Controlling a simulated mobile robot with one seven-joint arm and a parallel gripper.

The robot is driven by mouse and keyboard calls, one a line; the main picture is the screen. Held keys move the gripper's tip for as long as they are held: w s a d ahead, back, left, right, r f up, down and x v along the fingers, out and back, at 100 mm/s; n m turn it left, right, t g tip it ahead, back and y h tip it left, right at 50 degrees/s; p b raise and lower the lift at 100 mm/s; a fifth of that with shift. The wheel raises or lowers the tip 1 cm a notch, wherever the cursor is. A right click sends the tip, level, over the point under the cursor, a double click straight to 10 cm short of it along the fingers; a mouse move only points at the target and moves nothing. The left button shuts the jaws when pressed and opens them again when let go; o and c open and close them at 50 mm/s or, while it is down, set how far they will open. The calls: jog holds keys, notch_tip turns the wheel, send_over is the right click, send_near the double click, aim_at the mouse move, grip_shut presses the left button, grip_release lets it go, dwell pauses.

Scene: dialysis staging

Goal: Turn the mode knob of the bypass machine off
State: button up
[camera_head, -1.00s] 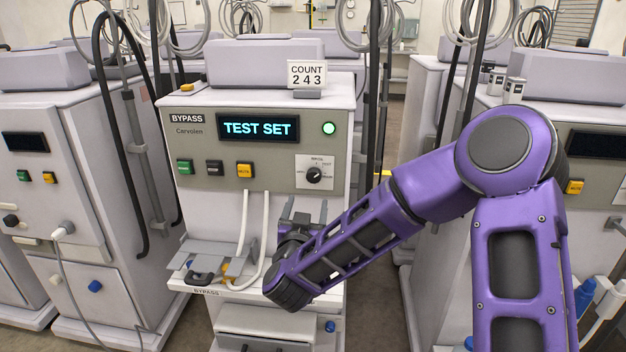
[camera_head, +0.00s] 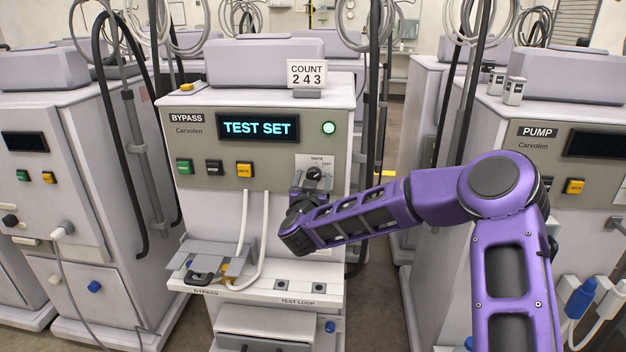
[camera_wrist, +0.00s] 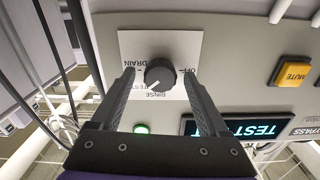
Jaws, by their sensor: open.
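The bypass machine (camera_head: 190,215) stands centre-left in the head view, labelled BYPASS, its display (camera_head: 258,127) reading TEST SET. Its dark round mode knob (camera_head: 313,173) sits on a white label plate (camera_head: 318,160) at the panel's right; my gripper partly hides the plate. In the wrist view the knob (camera_wrist: 159,74) appears between my fingers, the panel upside down. My gripper (camera_wrist: 158,76) is open, a finger each side, with visible gaps; contact is not seen.
A yellow MUTE button (camera_wrist: 292,71) lies right of the knob in the wrist view. A green lamp (camera_head: 329,128) is above the knob. White tubes (camera_head: 264,230) and a grey tray (camera_head: 210,257) are lower left. The pump machine (camera_head: 590,200) stands to the right.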

grip_shut()
